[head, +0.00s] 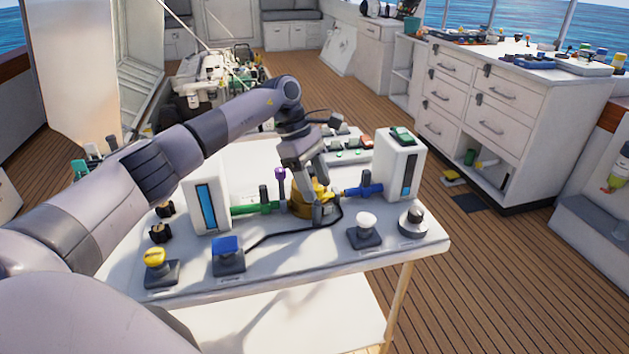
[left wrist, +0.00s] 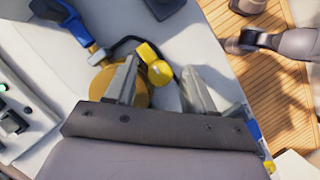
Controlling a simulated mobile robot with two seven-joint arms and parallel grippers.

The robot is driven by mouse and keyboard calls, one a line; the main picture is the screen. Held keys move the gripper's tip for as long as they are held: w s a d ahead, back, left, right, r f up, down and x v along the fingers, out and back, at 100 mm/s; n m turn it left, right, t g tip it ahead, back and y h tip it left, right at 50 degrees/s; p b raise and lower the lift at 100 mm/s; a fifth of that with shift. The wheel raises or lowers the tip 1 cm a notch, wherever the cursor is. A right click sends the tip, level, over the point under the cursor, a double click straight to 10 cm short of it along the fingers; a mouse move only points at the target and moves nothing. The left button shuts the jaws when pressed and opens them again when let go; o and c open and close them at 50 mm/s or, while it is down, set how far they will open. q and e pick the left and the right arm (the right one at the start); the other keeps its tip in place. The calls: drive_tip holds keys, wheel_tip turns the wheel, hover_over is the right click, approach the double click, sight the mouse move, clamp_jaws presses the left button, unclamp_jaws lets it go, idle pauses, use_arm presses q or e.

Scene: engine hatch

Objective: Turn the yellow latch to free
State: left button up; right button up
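The yellow latch (head: 300,207) stands near the middle of the white table, between a green handle (head: 256,208) and a blue handle (head: 364,190). My left gripper (head: 322,205) reaches down over it from above. In the left wrist view the latch's round yellow base (left wrist: 104,82) is partly covered by one finger. A yellow knob-like part (left wrist: 158,72) lies between the fingertips, nearer one finger. The fingers of my left gripper (left wrist: 162,75) are apart, with a visible gap beside the knob. Contact with the latch cannot be told. I make out no right gripper.
White boxes (head: 393,165) and (head: 199,190) flank the latch. A black cable (head: 285,234) curves past the latch.

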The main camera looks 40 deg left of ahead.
use_arm(q)
drive_tip(key=shift+r, duration=0.1)
drive_tip(key=v, duration=0.7)
idle(0.5)
